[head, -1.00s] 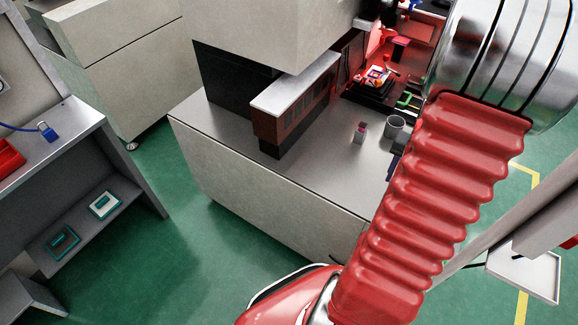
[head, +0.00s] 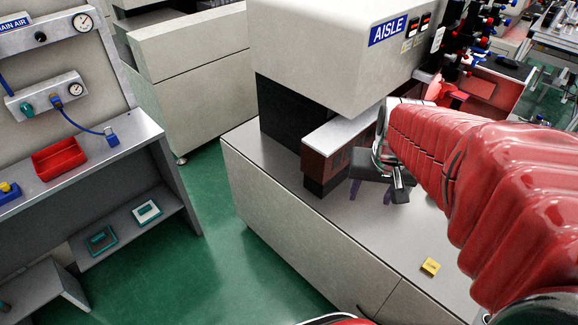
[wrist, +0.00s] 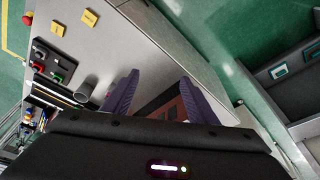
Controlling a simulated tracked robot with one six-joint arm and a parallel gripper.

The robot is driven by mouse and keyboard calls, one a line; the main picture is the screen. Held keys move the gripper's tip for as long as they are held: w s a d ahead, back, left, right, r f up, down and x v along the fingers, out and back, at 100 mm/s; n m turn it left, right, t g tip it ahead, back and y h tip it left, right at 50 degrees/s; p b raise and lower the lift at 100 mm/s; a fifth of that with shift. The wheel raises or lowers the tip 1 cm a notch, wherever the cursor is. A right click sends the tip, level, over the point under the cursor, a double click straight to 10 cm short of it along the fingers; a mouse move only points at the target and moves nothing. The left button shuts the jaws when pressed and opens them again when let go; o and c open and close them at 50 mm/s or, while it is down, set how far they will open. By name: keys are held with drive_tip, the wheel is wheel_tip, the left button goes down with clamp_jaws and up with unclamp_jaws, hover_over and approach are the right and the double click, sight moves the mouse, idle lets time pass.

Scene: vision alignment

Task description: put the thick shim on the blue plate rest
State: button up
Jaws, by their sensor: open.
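My gripper (head: 372,194) is over the grey bench top in the head view, with its purple fingers pointing down. I cannot pick out the thick shim or the blue plate rest for certain. A small yellow labelled piece (head: 430,267) lies on the bench near its front edge. The wrist view shows this kind of yellow piece twice, one at the left (wrist: 58,28) and one beside it (wrist: 89,18); their labels are too small to read.
A grey cup (wrist: 84,91) and a dark panel with coloured buttons (wrist: 55,62) are on the bench. A brown-fronted block with a pale top (head: 325,152) stands close to my gripper. Teal-and-white plates (head: 147,212) lie on a lower shelf at left. Green floor separates the benches.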

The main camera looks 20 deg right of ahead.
drive_tip(key=s+a+r+n+t, duration=0.1)
drive_tip(key=s+a+r+n, duration=0.1)
drive_tip(key=a, duration=0.6)
drive_tip(key=s+a+r+n+t+y, duration=0.1)
drive_tip(key=s+a+r+n, duration=0.2)
drive_tip(key=a, duration=0.6)
drive_tip(key=shift+r+n+t, duration=0.3)
drive_tip(key=shift+r+t, duration=0.1)
drive_tip(key=shift+r, duration=0.35)
drive_tip(key=shift+o, duration=1)
